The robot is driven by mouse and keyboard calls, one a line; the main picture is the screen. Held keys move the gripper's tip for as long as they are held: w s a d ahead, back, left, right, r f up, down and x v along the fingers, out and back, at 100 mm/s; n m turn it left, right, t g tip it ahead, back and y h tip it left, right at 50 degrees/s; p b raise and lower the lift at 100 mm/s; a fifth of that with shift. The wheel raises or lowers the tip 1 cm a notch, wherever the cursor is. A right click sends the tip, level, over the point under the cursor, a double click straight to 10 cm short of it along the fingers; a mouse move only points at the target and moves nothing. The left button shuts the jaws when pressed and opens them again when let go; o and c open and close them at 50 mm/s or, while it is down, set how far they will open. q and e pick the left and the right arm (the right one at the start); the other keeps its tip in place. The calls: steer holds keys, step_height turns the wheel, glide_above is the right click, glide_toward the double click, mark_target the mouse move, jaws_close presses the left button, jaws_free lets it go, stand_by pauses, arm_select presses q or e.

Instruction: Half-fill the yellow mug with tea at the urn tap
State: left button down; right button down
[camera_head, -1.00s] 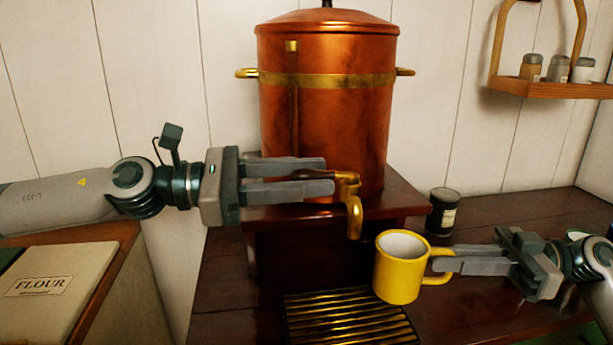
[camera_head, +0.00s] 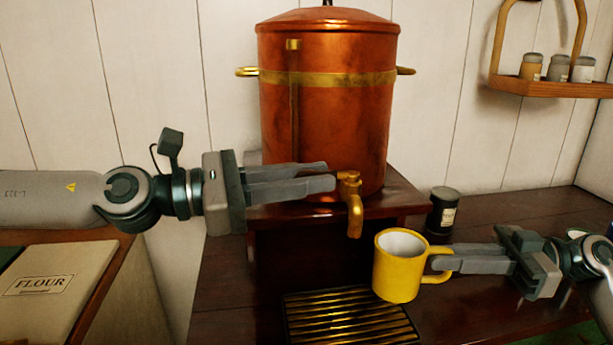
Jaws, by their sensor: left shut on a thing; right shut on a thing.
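The copper urn (camera_head: 335,130) stands on a wooden stand, with a brass tap (camera_head: 354,205) low on its front. My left gripper (camera_head: 330,176) is at the tap, shut on the tap handle, which its fingers now hide. The yellow mug (camera_head: 395,275) is upright, to the right of the spout and a little lower, not directly beneath it in the picture. Its visible inside is pale, with no tea seen; the bottom is hidden. My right gripper (camera_head: 440,263) is shut on the mug's handle from the right. No stream shows at the spout.
A slatted drip tray (camera_head: 345,318) lies below the tap on the dark wooden counter. A dark jar (camera_head: 443,212) stands behind the mug. A flour book or box (camera_head: 50,285) lies at left. A wall shelf (camera_head: 550,88) holds small jars.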

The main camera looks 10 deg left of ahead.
arm_select(q)
steer(key=shift+s+d+r, duration=0.15)
steer(key=shift+s, duration=0.05)
steer(key=shift+s+t, duration=0.1)
steer(key=shift+t, duration=0.2)
steer(key=shift+s+d+n+t+y, duration=0.1)
steer(key=shift+s+n+t+y, duration=0.05)
steer(key=shift+n+t+y, duration=0.5)
steer(key=c, duration=1.6)
jaws_free()
steer(key=shift+c, duration=0.2)
steer(key=v, duration=0.7)
steer(key=shift+a, duration=0.2)
